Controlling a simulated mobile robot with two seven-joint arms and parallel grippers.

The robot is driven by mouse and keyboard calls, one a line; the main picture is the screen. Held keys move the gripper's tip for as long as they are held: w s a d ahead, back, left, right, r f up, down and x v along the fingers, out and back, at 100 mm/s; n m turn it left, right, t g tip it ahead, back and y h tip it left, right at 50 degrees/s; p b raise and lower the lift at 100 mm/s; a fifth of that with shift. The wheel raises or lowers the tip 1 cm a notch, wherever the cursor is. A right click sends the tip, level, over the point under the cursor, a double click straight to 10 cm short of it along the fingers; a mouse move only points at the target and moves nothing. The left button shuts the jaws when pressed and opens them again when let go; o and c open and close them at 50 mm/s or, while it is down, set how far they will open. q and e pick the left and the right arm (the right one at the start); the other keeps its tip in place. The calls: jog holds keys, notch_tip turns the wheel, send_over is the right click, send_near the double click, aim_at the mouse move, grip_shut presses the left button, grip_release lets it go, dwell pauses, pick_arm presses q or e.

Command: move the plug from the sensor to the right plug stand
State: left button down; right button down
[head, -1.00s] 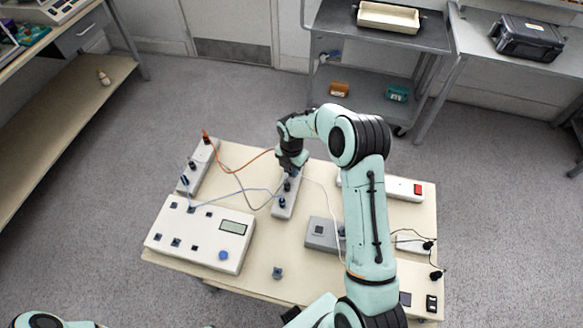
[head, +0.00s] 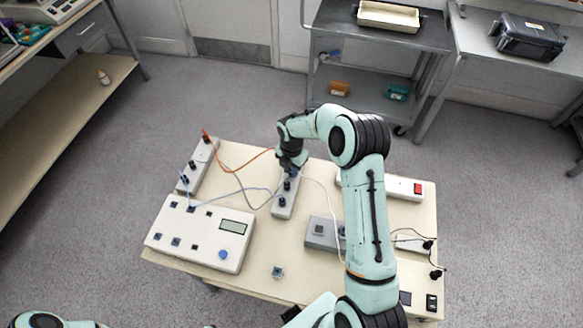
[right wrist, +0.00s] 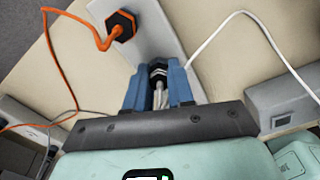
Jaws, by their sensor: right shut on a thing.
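My right gripper (head: 291,168) points down over the far part of a narrow white plug stand (head: 284,205) in the middle of the table. In the right wrist view its blue fingers (right wrist: 160,88) are shut on a dark plug (right wrist: 158,70), with a pale cable between them. The fingers hide most of the plug, and I cannot tell whether it is seated in the stand. I cannot tell for sure which box is the sensor. My left gripper is out of view.
A white box with a display (head: 233,227) and a second stand (head: 200,160) are at the left. A grey box (head: 320,241) and a small grey block (head: 278,272) sit nearer. A white power strip (head: 398,186) is at the right. Loose cables cross the table.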

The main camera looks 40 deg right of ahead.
jog(key=shift+f, duration=0.1)
dwell(0.3)
jog(key=c, duration=0.9)
grip_release()
jog(key=shift+r+p, duration=0.95)
jog(key=shift+r, duration=1.55)
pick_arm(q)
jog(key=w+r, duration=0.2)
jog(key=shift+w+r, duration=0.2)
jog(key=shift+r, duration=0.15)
